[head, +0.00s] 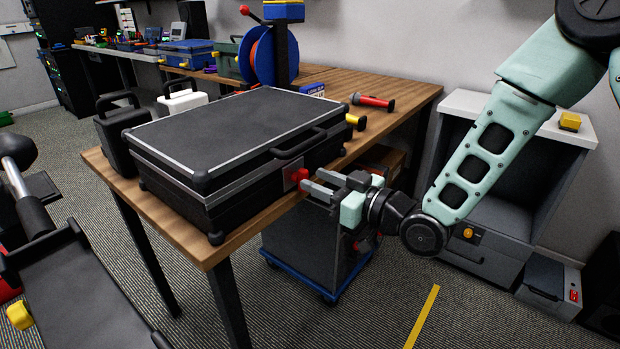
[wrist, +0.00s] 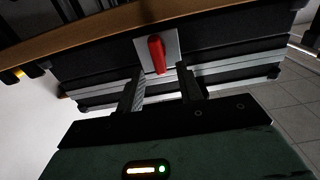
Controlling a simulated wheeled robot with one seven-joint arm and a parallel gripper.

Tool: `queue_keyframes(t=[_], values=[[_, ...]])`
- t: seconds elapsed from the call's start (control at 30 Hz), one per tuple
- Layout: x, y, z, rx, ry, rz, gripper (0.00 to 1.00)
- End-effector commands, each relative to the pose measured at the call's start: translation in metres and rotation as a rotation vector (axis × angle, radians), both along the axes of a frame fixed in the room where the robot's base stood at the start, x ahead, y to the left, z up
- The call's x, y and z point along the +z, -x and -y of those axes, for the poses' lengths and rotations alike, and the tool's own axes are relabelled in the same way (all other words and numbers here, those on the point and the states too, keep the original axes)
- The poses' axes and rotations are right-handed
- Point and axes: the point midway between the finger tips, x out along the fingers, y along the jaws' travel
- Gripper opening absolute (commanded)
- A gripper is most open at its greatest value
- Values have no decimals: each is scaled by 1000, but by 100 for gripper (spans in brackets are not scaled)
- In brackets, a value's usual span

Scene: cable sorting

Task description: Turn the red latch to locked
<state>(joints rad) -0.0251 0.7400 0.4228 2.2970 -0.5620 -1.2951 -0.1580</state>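The red latch (wrist: 156,54) sits on a light metal plate (wrist: 172,44) on the side of a black case. It also shows in the head view (head: 299,175), just ahead of my gripper. The black case (head: 235,130) lies closed on the wooden table, its handle (head: 299,146) on the same side as the latch. My gripper (head: 312,187) is at the table's edge, pointing at the latch. In the wrist view its two fingers (wrist: 161,88) are apart, with the latch's end between or just beyond their tips. I cannot tell whether they touch it.
A black case (head: 118,135) and a white case (head: 183,100) stand behind the large case. A cable reel (head: 262,58), a red-and-black tool (head: 372,102) and a yellow-ended item (head: 355,121) are on the table (head: 405,88). A blue-based cart (head: 325,285) stands below my gripper.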

Motion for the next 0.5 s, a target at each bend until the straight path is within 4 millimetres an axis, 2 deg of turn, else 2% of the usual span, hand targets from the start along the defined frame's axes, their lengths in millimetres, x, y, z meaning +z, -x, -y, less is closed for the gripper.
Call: queue_keyframes(t=[0.2, 0.5], values=[[0, -15, -19, 1, -1, 1, 36], [0, -18, -23, 0, 1, -1, 36]])
